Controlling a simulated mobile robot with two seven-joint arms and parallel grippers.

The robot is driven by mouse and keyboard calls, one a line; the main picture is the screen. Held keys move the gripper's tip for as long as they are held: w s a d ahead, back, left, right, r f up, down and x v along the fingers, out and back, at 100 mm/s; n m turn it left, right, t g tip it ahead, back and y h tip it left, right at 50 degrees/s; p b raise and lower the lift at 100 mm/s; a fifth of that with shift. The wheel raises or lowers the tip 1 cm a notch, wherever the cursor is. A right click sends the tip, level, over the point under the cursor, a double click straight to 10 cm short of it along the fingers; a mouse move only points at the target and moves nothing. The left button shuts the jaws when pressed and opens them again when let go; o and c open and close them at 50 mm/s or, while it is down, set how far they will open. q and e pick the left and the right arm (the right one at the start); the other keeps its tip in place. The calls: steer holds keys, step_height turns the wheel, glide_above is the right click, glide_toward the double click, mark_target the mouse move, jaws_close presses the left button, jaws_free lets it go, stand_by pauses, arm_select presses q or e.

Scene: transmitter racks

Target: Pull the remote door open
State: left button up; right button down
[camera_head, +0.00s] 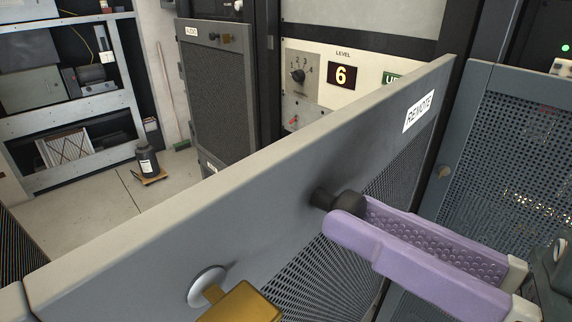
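The remote door (270,195) is a grey panel with a perforated lower part and a white REMOTE label (418,112). It stands out at an angle from the dark rack frame, its far end by the frame at upper right and its near end at lower left. A black round knob (349,204) sticks out from its face. My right gripper (352,213) has purple padded fingers, one on each side of the knob, with the tips closed around it. The near finger hides part of the knob. My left gripper is not in view.
A brass-coloured block (243,304) hangs at a round silver lock (207,285) on the door. Beyond stand an audio door (226,95), a level panel showing 6 (342,77), and shelves (70,125). A perforated blue-grey panel (510,150) is at right. Floor at left is mostly clear.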

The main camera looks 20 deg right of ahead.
steer(key=c, duration=0.5)
jaws_free()
steer(key=shift+c, duration=0.2)
steer(key=shift+s, duration=0.1)
steer(key=p+v, duration=0.1)
steer(key=v, duration=0.8)
steer(key=shift+s+d, duration=0.2)
steer(key=shift+s, duration=0.1)
